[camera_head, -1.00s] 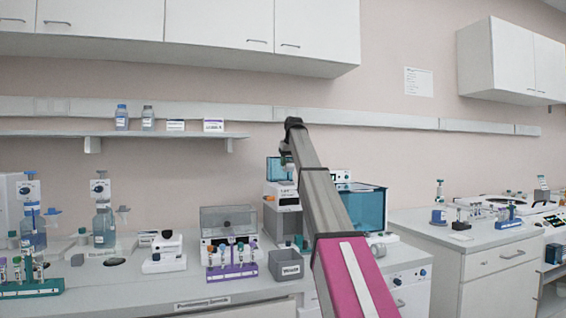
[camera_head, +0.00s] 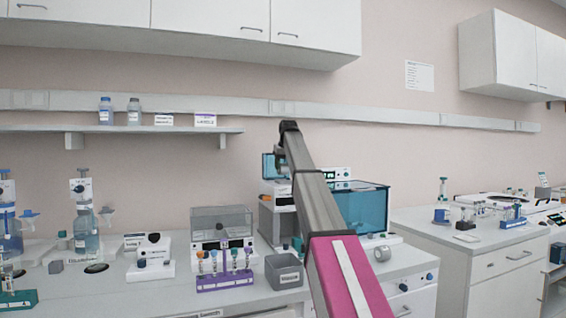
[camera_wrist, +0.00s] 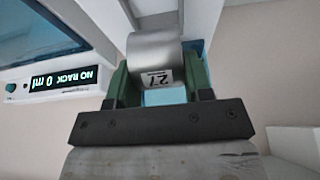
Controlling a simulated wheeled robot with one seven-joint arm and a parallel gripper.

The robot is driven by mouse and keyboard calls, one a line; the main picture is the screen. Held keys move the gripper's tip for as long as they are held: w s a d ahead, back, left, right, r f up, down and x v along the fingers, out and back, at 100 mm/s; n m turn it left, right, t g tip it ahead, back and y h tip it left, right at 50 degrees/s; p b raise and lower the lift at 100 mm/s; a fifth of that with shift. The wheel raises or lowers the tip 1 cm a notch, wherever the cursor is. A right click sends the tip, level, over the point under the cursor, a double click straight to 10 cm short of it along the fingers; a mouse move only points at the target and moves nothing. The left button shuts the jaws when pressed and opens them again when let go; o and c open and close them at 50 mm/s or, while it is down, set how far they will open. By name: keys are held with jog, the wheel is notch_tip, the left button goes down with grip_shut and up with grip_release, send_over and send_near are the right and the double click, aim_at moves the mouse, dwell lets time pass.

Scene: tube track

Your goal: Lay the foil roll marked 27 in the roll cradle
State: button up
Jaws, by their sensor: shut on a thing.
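The foil roll marked 27 (camera_wrist: 155,52) is a silver-grey cylinder with a white label that shows upside down in the wrist view. My gripper (camera_wrist: 157,82) is shut on it, with a green finger at each side. In the head view my arm reaches up over the bench, and the roll cannot be made out there. I cannot pick out the roll cradle with certainty in either view.
A teal-windowed machine (camera_head: 358,208) stands behind my arm. A grey bin (camera_head: 284,271), a purple tube rack (camera_head: 225,281) and a clear-lidded device (camera_head: 221,228) are to its left. A second bench (camera_head: 470,240) stands at right. A shelf (camera_head: 120,130) runs along the wall.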

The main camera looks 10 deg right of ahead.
aim_at(283, 171)
jog(key=shift+f, duration=0.4)
jog(key=shift+s+f, duration=0.1)
jog(key=shift+f, duration=1.05)
dwell(0.8)
jog(key=o, duration=1)
jog(key=v, duration=1)
jog(key=shift+r, duration=0.4)
jog(key=shift+s, duration=0.2)
